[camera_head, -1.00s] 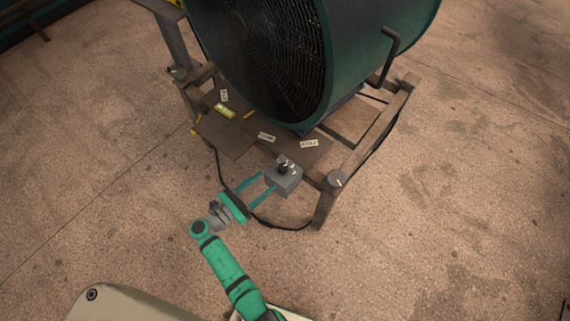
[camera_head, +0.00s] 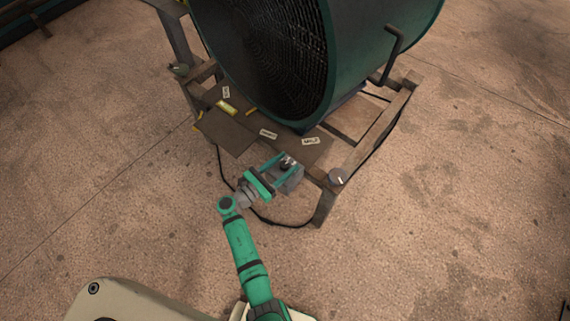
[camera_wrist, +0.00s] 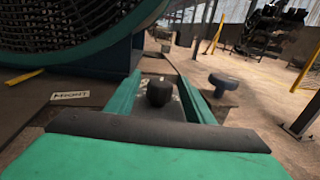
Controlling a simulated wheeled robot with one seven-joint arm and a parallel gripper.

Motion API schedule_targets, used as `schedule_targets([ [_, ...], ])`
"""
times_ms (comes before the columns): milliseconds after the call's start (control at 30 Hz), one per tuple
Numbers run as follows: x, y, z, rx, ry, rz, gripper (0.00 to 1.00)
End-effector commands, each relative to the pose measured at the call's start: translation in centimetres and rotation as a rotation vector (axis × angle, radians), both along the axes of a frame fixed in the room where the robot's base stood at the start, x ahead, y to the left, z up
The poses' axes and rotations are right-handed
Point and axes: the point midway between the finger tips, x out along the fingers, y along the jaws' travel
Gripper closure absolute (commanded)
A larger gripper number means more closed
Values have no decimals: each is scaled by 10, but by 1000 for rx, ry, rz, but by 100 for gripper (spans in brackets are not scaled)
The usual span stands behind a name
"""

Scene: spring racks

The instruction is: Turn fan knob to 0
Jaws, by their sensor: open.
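A grey control box (camera_head: 290,182) with a dark knob (camera_head: 287,164) on top sits at the front edge of the fan's wooden frame. My gripper (camera_head: 284,159) is open, with its two green fingers reaching over the box, one on each side of the knob. In the wrist view the black knob (camera_wrist: 159,92) stands between the spread fingers, with visible gaps on either side. The knob's pointer and the scale's 0 mark cannot be made out. The large green drum fan (camera_head: 350,60) with its black grille stands behind the box.
Another knob (camera_head: 180,69) is at the frame's left corner. Several small paper labels (camera_head: 310,141) lie on the frame. A cable loops below the box. The floor around is clear.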

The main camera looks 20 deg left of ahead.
Motion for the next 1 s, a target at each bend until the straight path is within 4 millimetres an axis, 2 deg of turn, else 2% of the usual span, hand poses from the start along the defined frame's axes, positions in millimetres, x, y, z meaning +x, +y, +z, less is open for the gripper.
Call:
schedule_targets([
  [67,0,0,0,0,0,0,52],
  [100,0,0,0,0,0,0,57],
  [200,0,0,0,0,0,0,81],
  [267,0,0,0,0,0,0,93],
  [667,0,-2,0,-1,1,56,93],
  [1000,-1,-4,-1,-3,2,304,93],
])
